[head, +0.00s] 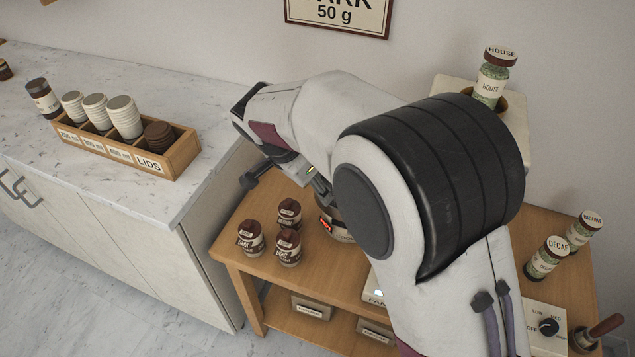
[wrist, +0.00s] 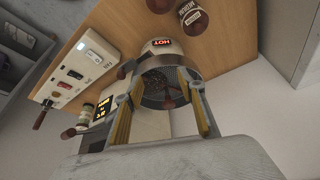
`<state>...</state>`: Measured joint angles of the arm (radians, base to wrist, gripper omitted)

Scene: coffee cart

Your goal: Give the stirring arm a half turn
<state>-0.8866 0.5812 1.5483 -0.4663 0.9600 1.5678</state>
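My gripper (head: 285,184) hangs above the wooden cart, left of my arm in the head view. In the wrist view its two yellow-padded fingers (wrist: 163,122) are spread wide with nothing held between them. Beyond and between them is the round cooling pan (wrist: 151,100) with dark beans in it. A small brown part, apparently the stirring arm (wrist: 176,101), lies over the beans towards the right finger; the finger partly covers that side. I cannot tell whether they touch. The pan adjoins a pale machine (wrist: 166,46) with a red HOT display, mostly hidden in the head view (head: 340,232).
Several brown-lidded canisters stand near the machine, such as the DARK one (head: 250,240). A control panel with a knob (head: 548,326) and DECAF jar (head: 545,258) are at right. A HOUSE jar (head: 491,80) stands high behind my arm. The cup rack (head: 180,160) sits on the left counter.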

